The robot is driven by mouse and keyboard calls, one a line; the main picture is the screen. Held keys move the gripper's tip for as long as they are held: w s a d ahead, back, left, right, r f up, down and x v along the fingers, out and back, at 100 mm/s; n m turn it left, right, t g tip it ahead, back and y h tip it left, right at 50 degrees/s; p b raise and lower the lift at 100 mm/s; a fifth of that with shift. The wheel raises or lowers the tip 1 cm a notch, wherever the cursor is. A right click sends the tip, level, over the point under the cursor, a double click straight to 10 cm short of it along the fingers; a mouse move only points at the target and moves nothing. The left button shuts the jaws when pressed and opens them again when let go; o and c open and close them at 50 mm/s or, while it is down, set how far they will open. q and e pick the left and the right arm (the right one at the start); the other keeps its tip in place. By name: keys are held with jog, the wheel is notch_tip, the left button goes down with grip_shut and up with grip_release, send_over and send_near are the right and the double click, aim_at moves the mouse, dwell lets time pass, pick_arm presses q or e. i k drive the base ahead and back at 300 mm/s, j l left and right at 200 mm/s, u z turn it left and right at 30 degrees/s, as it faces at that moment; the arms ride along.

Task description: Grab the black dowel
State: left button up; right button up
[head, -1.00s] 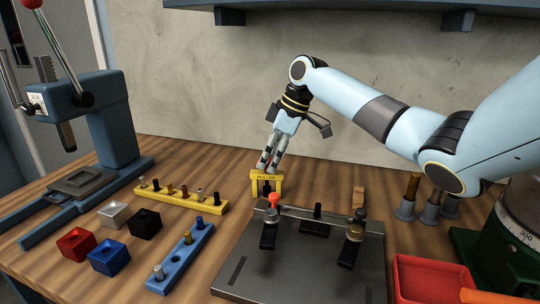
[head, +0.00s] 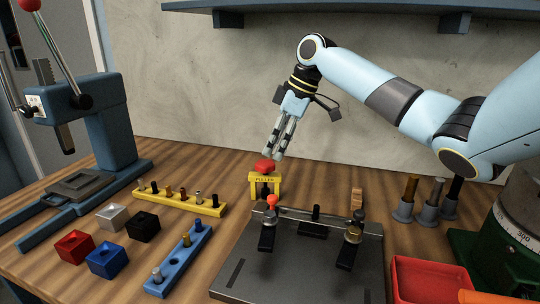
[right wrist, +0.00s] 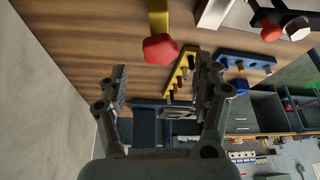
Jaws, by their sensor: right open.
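My right gripper (head: 272,157) is open and empty, just above the red knob (head: 264,167) of the yellow puller block. In the right wrist view its fingers (right wrist: 163,85) are spread apart, with the red knob (right wrist: 160,48) beyond them. A dark dowel (head: 216,199) stands at the right end of the yellow rack (head: 205,208). Dark pegs also show at the yellow rack's left end; which one is truly black is hard to tell. My left gripper is out of view.
The yellow puller (head: 284,185) stands behind a grey fixture plate (head: 310,280) with clamps. Small red (head: 75,246), white, black (head: 143,225) and blue boxes sit left of the blue rack. A blue press (head: 108,130) stands far left. A red tray (head: 430,262) is at right.

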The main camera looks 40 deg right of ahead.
aim_at(316, 208)
jog(key=k+j, duration=0.35)
jog(key=j, duration=0.15)
jog(key=k+j, duration=0.75)
jog(key=j, duration=0.3)
